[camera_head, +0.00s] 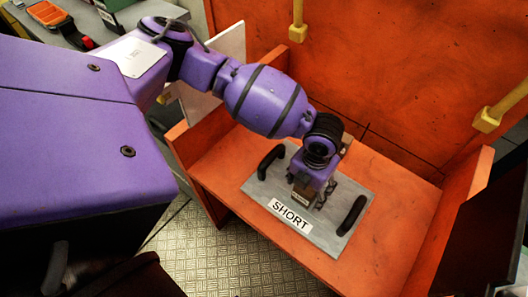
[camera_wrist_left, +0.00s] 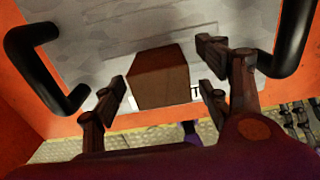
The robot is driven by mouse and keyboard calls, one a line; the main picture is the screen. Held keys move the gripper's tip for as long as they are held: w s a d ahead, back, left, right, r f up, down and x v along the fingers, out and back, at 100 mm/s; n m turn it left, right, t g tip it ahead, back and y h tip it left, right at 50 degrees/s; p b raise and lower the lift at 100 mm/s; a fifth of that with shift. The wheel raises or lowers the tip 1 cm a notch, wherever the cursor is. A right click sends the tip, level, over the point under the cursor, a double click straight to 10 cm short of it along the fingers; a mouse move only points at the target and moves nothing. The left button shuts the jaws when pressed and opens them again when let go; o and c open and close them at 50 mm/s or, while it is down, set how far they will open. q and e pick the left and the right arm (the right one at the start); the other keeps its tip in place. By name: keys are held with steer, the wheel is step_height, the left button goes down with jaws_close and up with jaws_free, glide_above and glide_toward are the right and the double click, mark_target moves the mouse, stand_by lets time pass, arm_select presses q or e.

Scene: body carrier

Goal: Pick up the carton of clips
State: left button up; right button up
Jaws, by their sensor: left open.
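The carton of clips is a small brown box (camera_wrist_left: 160,76), on or just above a grey metal plate (camera_head: 262,190) labelled SHORT. I see gaps on both sides, but cannot tell how far down the fingers reach.
The plate has two black handles (camera_head: 352,215), one on each side of the carton. It lies on an orange bench (camera_head: 395,200) with raised side walls and an orange back panel (camera_head: 400,60). Yellow brackets (camera_head: 487,120) stick out from the panel. Patterned metal floor (camera_head: 195,255) lies in front.

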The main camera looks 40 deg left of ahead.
arm_select(q)
steer(key=shift+s+f, duration=0.2)
steer(key=shift+f, duration=1)
steer(key=shift+w+r, duration=0.15)
steer(key=c, duration=1.4)
steer(key=shift+o, duration=0.2)
